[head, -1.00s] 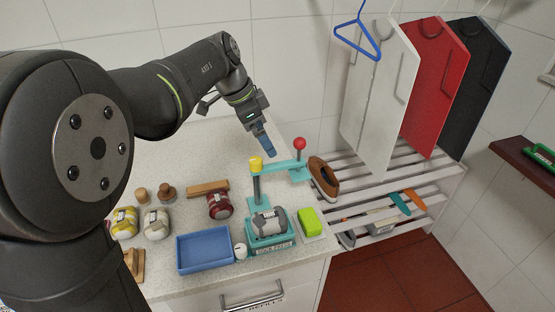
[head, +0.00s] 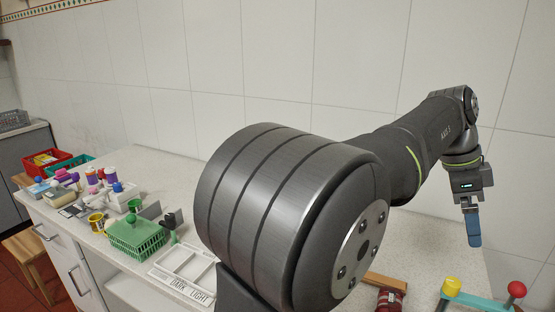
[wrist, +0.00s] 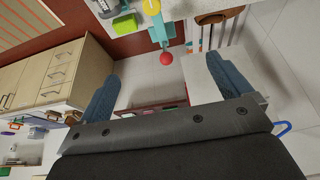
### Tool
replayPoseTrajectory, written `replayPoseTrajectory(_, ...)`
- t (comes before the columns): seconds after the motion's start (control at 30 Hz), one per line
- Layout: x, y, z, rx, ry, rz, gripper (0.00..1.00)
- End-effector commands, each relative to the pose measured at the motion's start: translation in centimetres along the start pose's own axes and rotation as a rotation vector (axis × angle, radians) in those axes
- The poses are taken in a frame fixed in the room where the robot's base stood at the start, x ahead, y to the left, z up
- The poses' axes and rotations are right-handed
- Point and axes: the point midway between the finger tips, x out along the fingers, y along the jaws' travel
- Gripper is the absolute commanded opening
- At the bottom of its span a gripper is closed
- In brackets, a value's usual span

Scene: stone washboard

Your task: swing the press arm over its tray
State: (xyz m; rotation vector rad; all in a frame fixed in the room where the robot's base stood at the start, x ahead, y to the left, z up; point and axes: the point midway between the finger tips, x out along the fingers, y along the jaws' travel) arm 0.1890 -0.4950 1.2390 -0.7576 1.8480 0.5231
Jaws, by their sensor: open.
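The press shows in part at the lower right of the head view: a yellow cap (head: 450,287) on its post, a teal press arm (head: 480,303) and a red ball knob (head: 517,289). The press's tray is cut off below the head view. My gripper (head: 474,244) hangs above the press arm, apart from it, with blue fingers pointing down. In the wrist view my gripper (wrist: 161,68) is open and empty. The red knob (wrist: 166,59) and teal arm (wrist: 159,32) appear between and beyond the fingertips.
A dark red roll (head: 389,300) and a wooden block (head: 384,281) lie left of the press. A white sorting tray (head: 185,272), a green basket (head: 137,238) and several small items fill the left counter. A blue hanger (wrist: 283,127) shows in the wrist view.

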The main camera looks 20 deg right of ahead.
Motion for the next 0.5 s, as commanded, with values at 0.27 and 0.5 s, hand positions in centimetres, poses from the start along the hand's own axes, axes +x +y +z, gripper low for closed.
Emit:
replayPoseTrajectory(0.27,0.1,0.0,0.0,0.000,0.000,0.001,0.52)
replayPoseTrajectory(0.5,0.4,-0.1,3.7,-0.003,0.095,0.032,0.52)
